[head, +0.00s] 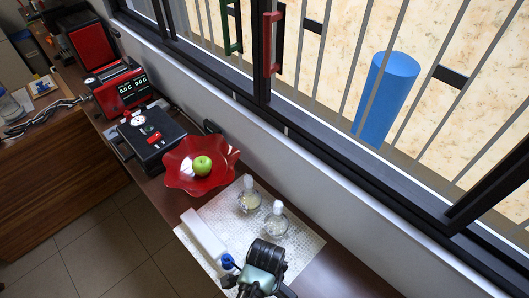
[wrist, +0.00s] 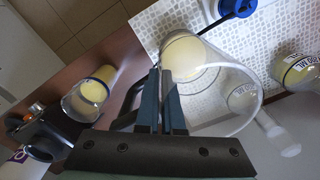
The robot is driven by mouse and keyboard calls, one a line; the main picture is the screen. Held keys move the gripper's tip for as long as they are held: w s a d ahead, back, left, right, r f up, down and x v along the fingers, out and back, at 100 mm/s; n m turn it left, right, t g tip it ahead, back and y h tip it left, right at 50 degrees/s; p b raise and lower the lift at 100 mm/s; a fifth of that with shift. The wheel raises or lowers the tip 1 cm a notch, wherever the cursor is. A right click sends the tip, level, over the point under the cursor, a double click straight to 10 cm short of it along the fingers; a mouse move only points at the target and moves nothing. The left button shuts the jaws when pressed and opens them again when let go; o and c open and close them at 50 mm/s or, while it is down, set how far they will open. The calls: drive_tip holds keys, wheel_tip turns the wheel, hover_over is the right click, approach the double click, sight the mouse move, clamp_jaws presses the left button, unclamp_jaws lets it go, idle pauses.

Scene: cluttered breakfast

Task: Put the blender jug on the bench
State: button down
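My gripper (wrist: 162,75) is at the centre of the wrist view, its two dark fingers almost together. The clear, wide-mouthed blender jug (wrist: 238,78) shows just right of and behind the fingers, with a yellowish round bottom. Its near wall appears pinched between the fingertips, though the contact is partly hidden. The jug is over the patterned mat (wrist: 218,40); whether it touches the mat cannot be told. In the head view my gripper (head: 247,285) is at the bottom edge, and I cannot make out the jug there.
Stoppered glass bottles (head: 276,222) (wrist: 299,72) stand close by on the mat. A white box (head: 204,234) and a blue-topped item (head: 228,262) are beside them. A red bowl (head: 180,181) holds a green apple (head: 202,166). A blue-ringed clear container (wrist: 92,91) is left in the wrist view.

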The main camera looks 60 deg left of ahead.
drive_tip(key=shift+f, duration=0.1)
drive_tip(key=c, duration=1.1)
unclamp_jaws()
drive_tip(key=shift+o, duration=0.2)
wheel_tip(320, 180, up, 12)
drive_tip(key=shift+w, duration=0.1)
